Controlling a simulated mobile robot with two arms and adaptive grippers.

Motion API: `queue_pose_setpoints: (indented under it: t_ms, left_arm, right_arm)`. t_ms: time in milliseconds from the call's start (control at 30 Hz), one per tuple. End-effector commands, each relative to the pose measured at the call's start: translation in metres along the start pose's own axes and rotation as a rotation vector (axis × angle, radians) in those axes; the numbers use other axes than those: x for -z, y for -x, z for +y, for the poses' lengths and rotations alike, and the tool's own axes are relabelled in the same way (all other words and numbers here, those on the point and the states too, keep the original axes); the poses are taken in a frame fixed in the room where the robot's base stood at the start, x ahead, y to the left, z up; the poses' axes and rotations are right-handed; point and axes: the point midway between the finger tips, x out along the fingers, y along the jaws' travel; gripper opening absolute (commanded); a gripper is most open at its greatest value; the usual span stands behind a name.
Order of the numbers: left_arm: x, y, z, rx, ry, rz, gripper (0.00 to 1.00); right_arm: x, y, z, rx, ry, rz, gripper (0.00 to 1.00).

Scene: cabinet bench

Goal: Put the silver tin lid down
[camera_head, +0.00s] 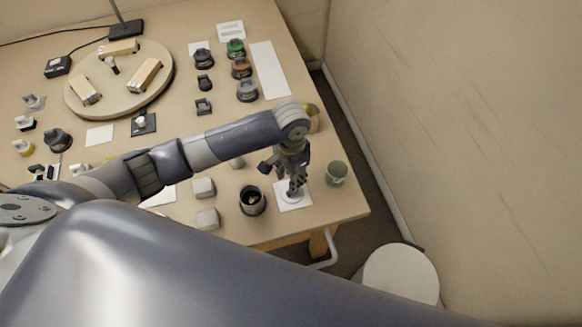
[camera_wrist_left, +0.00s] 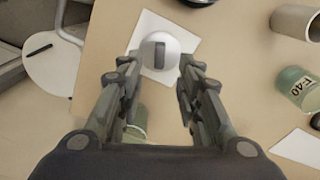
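The silver tin lid (camera_wrist_left: 160,51), round with a dark raised grip across its middle, lies on a white square card (camera_wrist_left: 190,42) in the left wrist view. In the head view the lid (camera_head: 293,193) is partly hidden under my left gripper (camera_head: 295,186), on the card (camera_head: 286,204) near the table's front right corner. In the wrist view my left gripper (camera_wrist_left: 157,75) has its fingers spread on either side of the lid, with gaps between. It holds nothing. My right gripper is out of sight.
A dark open tin (camera_head: 252,201) stands left of the card, and a green cup (camera_head: 336,173) stands right of it. A round white stool (camera_head: 400,272) is beyond the table edge.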

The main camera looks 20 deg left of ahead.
Motion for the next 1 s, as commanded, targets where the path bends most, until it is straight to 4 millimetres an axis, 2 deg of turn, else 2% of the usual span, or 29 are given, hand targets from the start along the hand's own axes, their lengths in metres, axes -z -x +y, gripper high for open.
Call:
queue_pose_setpoints:
  t_ms: [100,300,1000]
  left_arm:
    - [0.001,0.023,0.0,0.001,-0.001,0.004,0.33]
    - [0.0,0.045,0.0,0.0,0.001,0.001,0.33]
    - [0.0,0.053,0.0,0.0,0.001,0.0,0.33]
  right_arm:
    - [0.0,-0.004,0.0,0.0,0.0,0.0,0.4]
    - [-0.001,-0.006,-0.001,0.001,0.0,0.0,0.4]
    - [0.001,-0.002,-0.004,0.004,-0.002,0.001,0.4]
